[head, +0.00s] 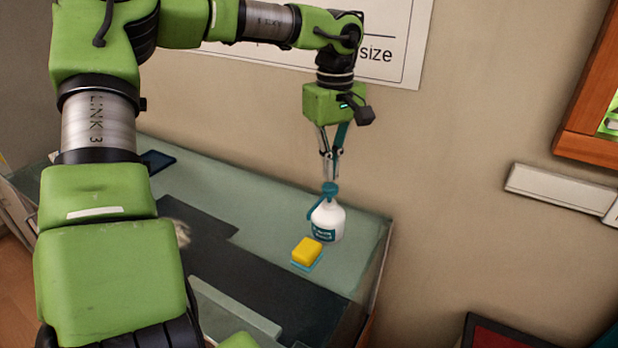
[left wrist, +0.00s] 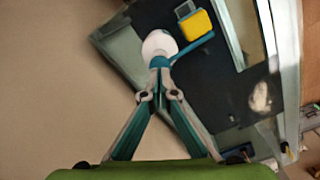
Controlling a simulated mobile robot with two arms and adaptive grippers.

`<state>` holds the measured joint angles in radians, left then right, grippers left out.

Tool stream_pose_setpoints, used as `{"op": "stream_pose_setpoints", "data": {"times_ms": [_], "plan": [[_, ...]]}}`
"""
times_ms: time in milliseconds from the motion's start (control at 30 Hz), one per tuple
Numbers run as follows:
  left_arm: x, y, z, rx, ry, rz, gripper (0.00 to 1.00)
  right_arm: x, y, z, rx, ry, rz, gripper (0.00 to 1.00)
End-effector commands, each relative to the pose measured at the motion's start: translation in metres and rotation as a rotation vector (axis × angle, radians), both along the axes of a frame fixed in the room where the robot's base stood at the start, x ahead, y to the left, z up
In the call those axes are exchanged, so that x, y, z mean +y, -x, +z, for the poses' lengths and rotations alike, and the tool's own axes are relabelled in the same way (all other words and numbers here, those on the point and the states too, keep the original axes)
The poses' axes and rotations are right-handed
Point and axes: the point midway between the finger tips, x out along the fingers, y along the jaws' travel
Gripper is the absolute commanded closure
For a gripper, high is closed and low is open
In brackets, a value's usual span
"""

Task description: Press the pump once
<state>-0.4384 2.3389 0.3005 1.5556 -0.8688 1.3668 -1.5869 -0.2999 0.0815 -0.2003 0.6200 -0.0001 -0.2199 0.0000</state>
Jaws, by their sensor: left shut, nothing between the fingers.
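The pump bottle (head: 327,222) is white with a teal pump head (head: 330,190) and stands upright near the right end of the counter. My left gripper (head: 331,178) points straight down just above the pump head, its fingers shut and empty. In the head view the fingertips look very close to the pump head; I cannot tell whether they touch. In the left wrist view the left gripper (left wrist: 160,88) has its fingertips over the teal pump head (left wrist: 160,62), with the white bottle (left wrist: 158,43) beyond. My right gripper is not in view.
A yellow sponge (head: 307,251) on a teal base lies just in front of the bottle. A dark tablet-like object (head: 157,161) lies at the counter's far left. The wall stands close behind the counter (head: 270,205). A wooden frame (head: 590,120) hangs at right.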

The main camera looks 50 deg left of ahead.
Motion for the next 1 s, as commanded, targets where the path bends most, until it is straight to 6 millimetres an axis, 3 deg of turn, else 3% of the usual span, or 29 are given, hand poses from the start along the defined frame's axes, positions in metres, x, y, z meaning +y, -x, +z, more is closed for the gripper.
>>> {"op": "stream_pose_setpoints", "data": {"times_ms": [533, 1000], "plan": [[0.000, 0.000, 0.056, -0.001, 0.000, 0.000, 1.00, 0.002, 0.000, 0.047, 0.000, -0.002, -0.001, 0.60], [0.000, 0.000, 0.057, -0.001, 0.000, 0.000, 1.00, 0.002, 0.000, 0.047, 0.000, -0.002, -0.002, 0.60]]}}
